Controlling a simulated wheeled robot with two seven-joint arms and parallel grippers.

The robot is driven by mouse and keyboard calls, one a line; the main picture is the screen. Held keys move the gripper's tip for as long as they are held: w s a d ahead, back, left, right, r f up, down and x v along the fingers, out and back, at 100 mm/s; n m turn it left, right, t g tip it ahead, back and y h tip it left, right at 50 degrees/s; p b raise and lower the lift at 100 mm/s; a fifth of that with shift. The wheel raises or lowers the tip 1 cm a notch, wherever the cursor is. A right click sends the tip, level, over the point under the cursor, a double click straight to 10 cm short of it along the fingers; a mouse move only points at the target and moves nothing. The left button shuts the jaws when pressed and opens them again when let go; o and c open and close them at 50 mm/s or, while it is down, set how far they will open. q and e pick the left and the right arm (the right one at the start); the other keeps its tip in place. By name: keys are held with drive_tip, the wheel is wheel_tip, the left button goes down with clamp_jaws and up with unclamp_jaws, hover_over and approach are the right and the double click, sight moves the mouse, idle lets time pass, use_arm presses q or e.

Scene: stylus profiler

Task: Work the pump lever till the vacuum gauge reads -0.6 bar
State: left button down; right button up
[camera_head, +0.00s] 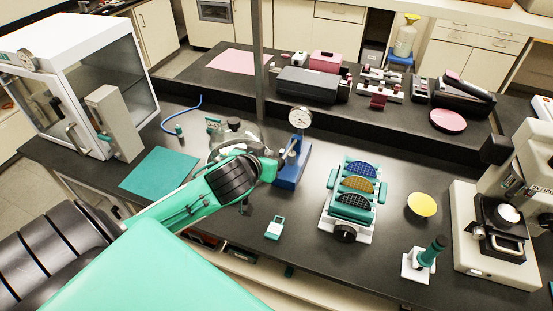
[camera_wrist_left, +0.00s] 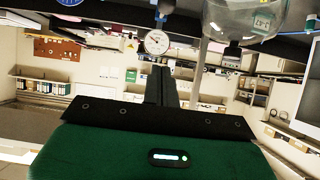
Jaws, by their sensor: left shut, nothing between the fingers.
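A round white dial gauge (camera_head: 300,117) stands on a blue stand (camera_head: 291,172) at the middle of the bench. The dial also shows in the left wrist view (camera_wrist_left: 158,42), too small to read. My left gripper (camera_head: 287,157) is beside this stand, its tip close to the upper part. In the left wrist view its fingers (camera_wrist_left: 161,84) are together and empty, just in front of the dial. The wrist hides part of the stand, and I cannot make out a lever there. A second dial (camera_head: 28,58) sits on the white cabinet at the left, also unreadable.
A glass vessel (camera_head: 236,132) stands just behind my left wrist. A teal mat (camera_head: 160,170) lies left. A rack with coloured discs (camera_head: 354,190), a yellow disc (camera_head: 422,204) and a green-handled device (camera_head: 427,259) stand right. A thin post (camera_head: 259,62) rises behind.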

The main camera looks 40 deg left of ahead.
use_arm(q)
drive_tip(key=p+x, duration=0.4)
drive_tip(key=x, duration=0.5)
drive_tip(key=shift+w+a, duration=0.1)
drive_tip(key=shift+w, duration=0.3)
drive_tip(key=f, duration=0.1)
drive_tip(key=f+p, duration=0.1)
drive_tip(key=shift+s+f, duration=0.3)
drive_tip(key=shift+f, duration=0.05)
drive_tip(key=shift+s+f+p, duration=0.3)
drive_tip(key=shift+f+p, duration=0.15)
drive_tip(key=shift+f, duration=0.25)
drive_tip(key=shift+w+f, duration=0.1)
